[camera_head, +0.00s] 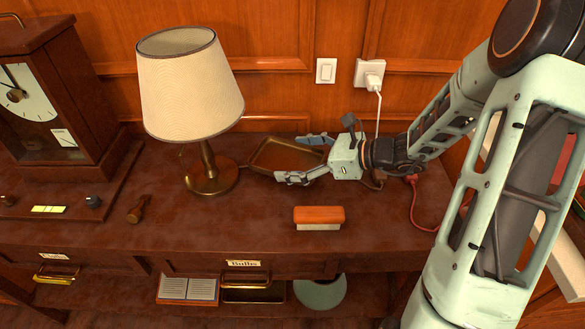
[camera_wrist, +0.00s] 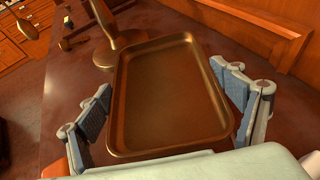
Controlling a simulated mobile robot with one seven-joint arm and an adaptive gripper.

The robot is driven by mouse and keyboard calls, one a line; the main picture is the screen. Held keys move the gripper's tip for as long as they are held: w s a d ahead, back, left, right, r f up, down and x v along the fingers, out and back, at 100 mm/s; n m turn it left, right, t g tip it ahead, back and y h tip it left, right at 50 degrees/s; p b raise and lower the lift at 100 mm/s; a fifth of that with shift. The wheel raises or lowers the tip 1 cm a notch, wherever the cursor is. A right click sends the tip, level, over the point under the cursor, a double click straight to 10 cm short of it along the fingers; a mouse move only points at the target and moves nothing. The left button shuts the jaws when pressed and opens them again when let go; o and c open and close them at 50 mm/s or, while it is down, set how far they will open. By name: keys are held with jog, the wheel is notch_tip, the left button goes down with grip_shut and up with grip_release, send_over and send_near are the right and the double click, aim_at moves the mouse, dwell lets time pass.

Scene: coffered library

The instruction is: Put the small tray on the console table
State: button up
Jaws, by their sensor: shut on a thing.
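The small tray (camera_head: 270,150) is brown, shallow and rectangular with a raised rim. It is at the back of the console table (camera_head: 240,222), just right of the lamp. My gripper (camera_head: 289,160) is shut on the tray, with one finger on the near side and one on the far side. In the wrist view the tray (camera_wrist: 165,105) lies empty between the two fingers of my gripper (camera_wrist: 162,80). It looks level, on or just above the tabletop; I cannot tell whether it touches.
A lamp (camera_head: 190,90) stands close to the tray's left end. A brush (camera_head: 319,217) lies in front of my gripper. A clock (camera_head: 45,95) and a small wooden stamp (camera_head: 142,208) are to the left. A red cable (camera_head: 414,205) lies at right.

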aim_at(320, 164)
jog(key=shift+w+f+b, duration=0.2)
jog(key=shift+f, duration=0.75)
jog(key=shift+w+f+b, duration=0.15)
jog(key=shift+f+b, duration=0.05)
jog(key=shift+f, duration=0.7)
jog(key=shift+f, duration=0.1)
jog(key=o, duration=1.2)
jog(key=shift+c, duration=0.2)
jog(key=shift+d+r, duration=0.15)
jog(key=shift+r, duration=0.1)
jog(key=p+v, duration=0.1)
jog(key=v, duration=0.6)
jog(key=shift+s+f, duration=0.1)
jog(key=shift+s, duration=0.1)
